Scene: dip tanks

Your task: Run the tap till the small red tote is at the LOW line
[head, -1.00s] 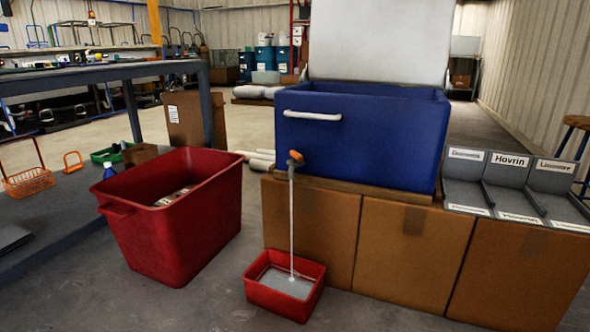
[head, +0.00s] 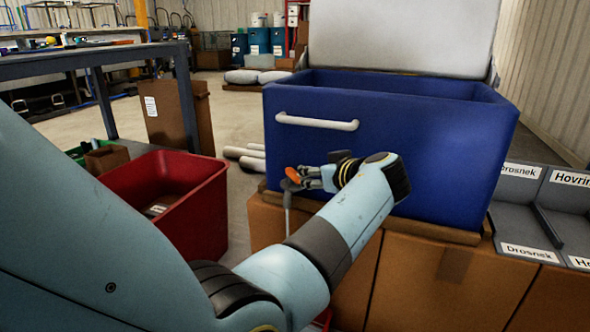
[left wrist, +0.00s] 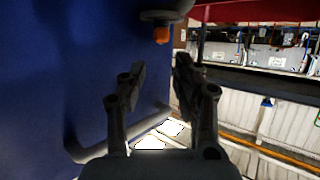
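The tap's orange handle (head: 297,174) is at the lower front of the blue tank (head: 400,140). My left gripper (head: 305,179) is close to the handle from the right. In the left wrist view the gripper (left wrist: 158,78) is open and empty, with the orange handle (left wrist: 161,35) ahead of its fingertips. A short grey stretch shows below the tap; I cannot tell whether water runs. My left arm hides nearly all of the small red tote; only a red sliver (head: 324,318) shows. Its water level and LOW line are hidden. My right gripper is out of view.
A large red tote (head: 207,205) stands on the floor left of the tap. The tank rests on cardboard boxes (head: 425,285). Grey labelled bins (head: 535,222) stand at the right. A dark workbench (head: 95,60) is at the back left.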

